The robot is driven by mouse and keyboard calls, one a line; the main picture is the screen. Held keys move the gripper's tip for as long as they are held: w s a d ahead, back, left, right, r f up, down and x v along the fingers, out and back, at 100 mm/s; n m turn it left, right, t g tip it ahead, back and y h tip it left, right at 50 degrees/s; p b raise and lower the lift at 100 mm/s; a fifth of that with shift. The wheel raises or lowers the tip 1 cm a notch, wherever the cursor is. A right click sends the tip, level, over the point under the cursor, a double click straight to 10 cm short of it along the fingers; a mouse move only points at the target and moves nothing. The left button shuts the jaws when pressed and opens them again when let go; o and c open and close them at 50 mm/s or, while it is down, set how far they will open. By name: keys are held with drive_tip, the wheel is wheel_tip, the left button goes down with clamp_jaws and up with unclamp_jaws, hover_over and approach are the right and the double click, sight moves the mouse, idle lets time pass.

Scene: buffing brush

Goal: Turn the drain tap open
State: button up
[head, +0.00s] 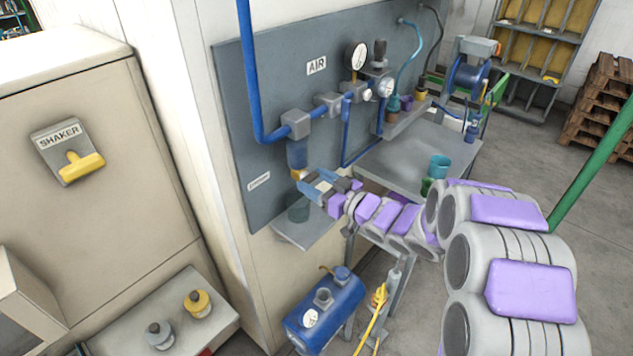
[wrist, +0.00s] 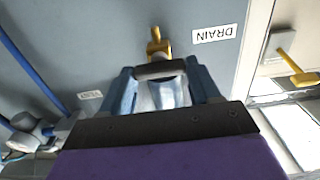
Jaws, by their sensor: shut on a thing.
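The drain tap (head: 298,175) is a small yellow fitting under the blue filter bowl (head: 297,152) on the grey wall panel. In the wrist view the yellow tap (wrist: 156,43) shows just beyond the fingertips, beside an upside-down DRAIN label (wrist: 213,34). My gripper (head: 311,190) reaches in from the right at the tap's height. In the wrist view its blue fingers (wrist: 161,71) flank a pale blue see-through shape and a dark bar. The gripper is shut on the tap; the bar hides the exact contact. A dark green cup (head: 299,211) stands below.
The cup stands on a small grey shelf (head: 310,232). Blue pipes (head: 249,70) and gauges (head: 356,55) are on the panel. A grey bench (head: 410,165) lies behind my arm. A blue tank (head: 325,315) stands below. The shaker cabinet (head: 110,190) is at left.

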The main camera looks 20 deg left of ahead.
drive_tip(key=c, duration=0.3)
drive_tip(key=n+b, duration=0.1)
drive_tip(key=n, duration=0.3)
drive_tip(key=shift+n+b, duration=0.4)
drive_tip(key=n, duration=0.3)
drive_tip(key=shift+s+f+n+b, duration=0.1)
drive_tip(key=shift+n+b, duration=0.2)
drive_tip(key=n, duration=0.4)
drive_tip(key=shift+n, duration=0.3)
drive_tip(key=n, duration=0.4)
drive_tip(key=shift+s+a+f+n+b, duration=0.1)
drive_tip(key=shift+s+f+n+b, duration=0.05)
drive_tip(key=shift+f+n+b, duration=0.2)
drive_tip(key=shift+n, duration=0.25)
